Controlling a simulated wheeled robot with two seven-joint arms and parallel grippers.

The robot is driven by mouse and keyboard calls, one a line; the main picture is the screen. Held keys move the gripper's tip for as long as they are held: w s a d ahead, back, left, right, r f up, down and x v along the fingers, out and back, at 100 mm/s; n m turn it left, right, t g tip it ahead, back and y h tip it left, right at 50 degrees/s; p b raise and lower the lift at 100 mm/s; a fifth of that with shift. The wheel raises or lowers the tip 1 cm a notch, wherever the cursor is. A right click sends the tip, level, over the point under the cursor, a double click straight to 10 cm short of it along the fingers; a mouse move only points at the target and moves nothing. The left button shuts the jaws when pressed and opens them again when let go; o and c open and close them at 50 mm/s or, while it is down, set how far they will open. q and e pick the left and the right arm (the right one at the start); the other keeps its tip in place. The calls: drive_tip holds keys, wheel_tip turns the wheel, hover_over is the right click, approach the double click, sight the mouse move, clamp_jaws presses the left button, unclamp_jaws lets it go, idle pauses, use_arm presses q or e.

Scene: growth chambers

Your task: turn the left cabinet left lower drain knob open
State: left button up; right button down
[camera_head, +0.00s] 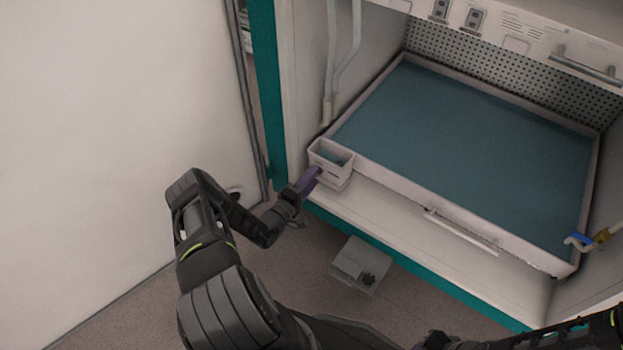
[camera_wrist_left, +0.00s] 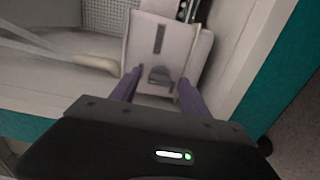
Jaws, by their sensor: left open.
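My left gripper (camera_head: 308,180) is open, its purple fingers at the front of a small white box (camera_head: 341,176) at the left front corner of the cabinet's tray. In the left wrist view the fingers (camera_wrist_left: 158,82) point at the white box (camera_wrist_left: 178,38), one on each side of a small grey piece (camera_wrist_left: 159,76) low on its face. This piece may be the drain knob; I cannot tell whether the fingers touch it. The gripper hides this spot in the head view. Part of my right arm shows at the bottom right; its fingers are out of the picture.
The blue-floored tray (camera_head: 374,179) fills the cabinet. A blue-handled valve (camera_head: 579,239) with a brass fitting sits at its right front. A pale hose (camera_head: 328,107) hangs behind the box. A grey block (camera_head: 361,266) stands below the teal edge. A white wall is left.

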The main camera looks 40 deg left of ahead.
use_arm(q)
drive_tip(key=s+p, duration=0.2)
drive_tip(key=s, duration=0.5)
drive_tip(key=shift+s, duration=0.4)
drive_tip(key=shift+d, duration=0.1)
